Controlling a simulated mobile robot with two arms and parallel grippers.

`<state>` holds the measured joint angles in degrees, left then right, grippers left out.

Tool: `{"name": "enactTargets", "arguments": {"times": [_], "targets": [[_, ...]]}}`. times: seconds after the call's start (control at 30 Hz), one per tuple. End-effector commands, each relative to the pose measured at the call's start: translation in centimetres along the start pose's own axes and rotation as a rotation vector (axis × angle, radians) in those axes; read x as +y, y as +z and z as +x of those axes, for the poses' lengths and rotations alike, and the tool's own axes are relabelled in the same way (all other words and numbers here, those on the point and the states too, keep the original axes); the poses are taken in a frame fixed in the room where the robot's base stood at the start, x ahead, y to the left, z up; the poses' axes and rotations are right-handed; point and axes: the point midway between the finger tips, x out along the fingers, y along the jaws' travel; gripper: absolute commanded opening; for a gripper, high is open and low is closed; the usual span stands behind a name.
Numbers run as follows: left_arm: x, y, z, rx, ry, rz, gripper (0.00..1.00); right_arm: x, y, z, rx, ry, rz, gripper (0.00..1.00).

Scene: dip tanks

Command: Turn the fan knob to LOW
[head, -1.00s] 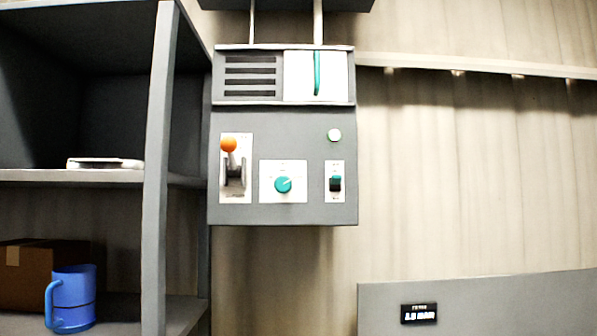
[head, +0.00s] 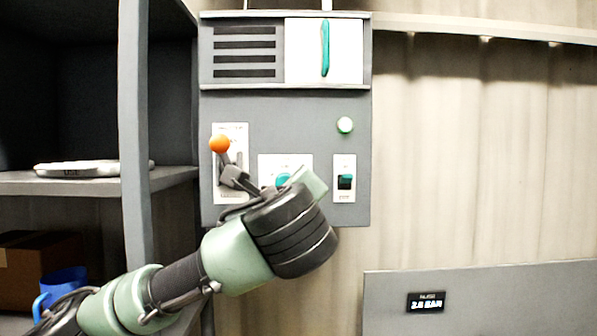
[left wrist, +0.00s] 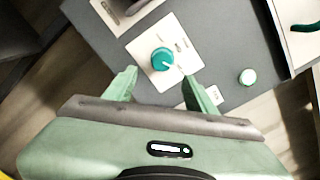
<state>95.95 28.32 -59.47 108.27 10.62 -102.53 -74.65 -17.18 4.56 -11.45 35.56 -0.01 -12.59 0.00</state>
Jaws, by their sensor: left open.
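The fan knob (head: 284,180) is a teal dial on a white plate on the grey control panel (head: 290,112). In the head view my left gripper partly covers it. In the left wrist view the knob (left wrist: 162,59) shows whole, with a pale pointer line toward the lower right; the plate's lettering is too small to read. My left gripper (left wrist: 160,88) is open and empty, its two green fingers pointing at the plate, with the knob beyond and between their tips, apart from them. In the head view the left gripper (head: 298,182) is in front of the panel.
Grey shelving (head: 135,120) with a blue mug (head: 66,280) stands at left.

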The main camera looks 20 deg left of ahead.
Motion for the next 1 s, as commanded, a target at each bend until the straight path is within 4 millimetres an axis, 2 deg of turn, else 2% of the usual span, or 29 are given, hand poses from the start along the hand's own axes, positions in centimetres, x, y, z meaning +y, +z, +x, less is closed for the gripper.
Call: {"name": "enactTargets", "arguments": {"times": [0.07,0.17,0.4,0.53,0.7,0.93,1.0], "targets": [[-0.3,0.7,-0.1,-0.011,0.0,0.012,0.55,0.0,0.0,-0.5,0.0,0.0,0.0,0.36],[-0.4,0.8,1.0,-0.011,0.002,0.014,0.55,0.0,-0.1,-1.2,0.0,0.0,0.0,0.36],[-0.4,0.9,4.9,-0.01,0.003,0.012,0.55,0.1,-0.3,-3.6,-0.001,0.0,0.0,0.36],[-0.4,0.8,6.5,-0.011,0.0,0.01,0.55,0.1,-0.3,-4.3,-0.001,0.0,0.0,0.36],[-0.3,0.6,7.4,-0.01,-0.002,0.01,0.55,0.1,-0.4,-4.6,-0.001,0.0,0.0,0.36],[-0.2,0.6,7.4,-0.01,-0.003,0.009,0.55,0.1,-0.3,-4.5,-0.001,0.0,0.0,0.36],[-0.2,0.6,7.4,-0.01,-0.003,0.009,0.36,0.1,-0.3,-4.5,-0.001,0.0,0.0,0.36]]}}
